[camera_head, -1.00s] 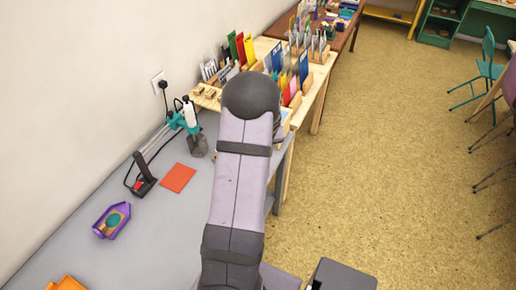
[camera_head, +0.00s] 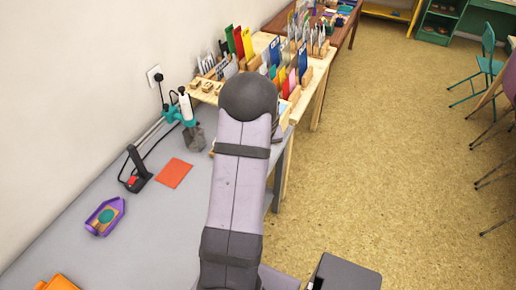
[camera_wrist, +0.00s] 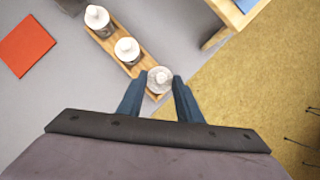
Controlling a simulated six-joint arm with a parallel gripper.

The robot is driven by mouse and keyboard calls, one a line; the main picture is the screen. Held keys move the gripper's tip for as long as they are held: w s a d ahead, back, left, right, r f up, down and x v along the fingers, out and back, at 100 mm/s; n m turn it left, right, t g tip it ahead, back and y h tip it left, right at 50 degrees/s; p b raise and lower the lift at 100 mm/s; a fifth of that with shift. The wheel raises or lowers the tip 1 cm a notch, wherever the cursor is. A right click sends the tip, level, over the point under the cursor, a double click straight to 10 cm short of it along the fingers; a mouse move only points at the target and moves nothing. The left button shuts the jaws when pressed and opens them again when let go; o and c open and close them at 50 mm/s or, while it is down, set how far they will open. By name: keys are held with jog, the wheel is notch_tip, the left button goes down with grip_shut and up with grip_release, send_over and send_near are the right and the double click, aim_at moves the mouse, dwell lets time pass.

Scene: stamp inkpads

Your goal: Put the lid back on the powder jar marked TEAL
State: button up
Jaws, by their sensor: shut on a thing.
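In the wrist view a narrow wooden rack (camera_wrist: 112,45) runs diagonally, with white round-topped jars on it. One jar (camera_wrist: 97,17) is at the far left end and another jar (camera_wrist: 127,48) is in the middle. My gripper (camera_wrist: 160,80) has its two blue fingers shut on a round, pale grey, lid-like piece (camera_wrist: 160,77) at the near right end of the rack. That piece hides what is under it, and I cannot tell whether it touches a jar. No TEAL marking can be read.
An orange-red sheet (camera_head: 174,173) lies on the grey table (camera_head: 130,185). A purple tray (camera_head: 118,206) with a teal disc is at the left. Card racks fill the wooden table (camera_head: 262,45) behind.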

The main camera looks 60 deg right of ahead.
jog(key=shift+f+b, duration=0.7)
jog(key=shift+f, duration=0.6)
jog(key=shift+p, duration=0.4)
dwell(0.6)
jog(key=shift+f, duration=0.1)
dwell(1.9)
jog(key=o, duration=1.1)
jog(key=shift+o, duration=0.4)
jog(key=o, duration=0.4)
jog(key=shift+c, duration=0.2)
jog(key=shift+p, duration=0.35)
jog(key=shift+r+p, duration=3.5)
jog(key=shift+p, duration=0.2)
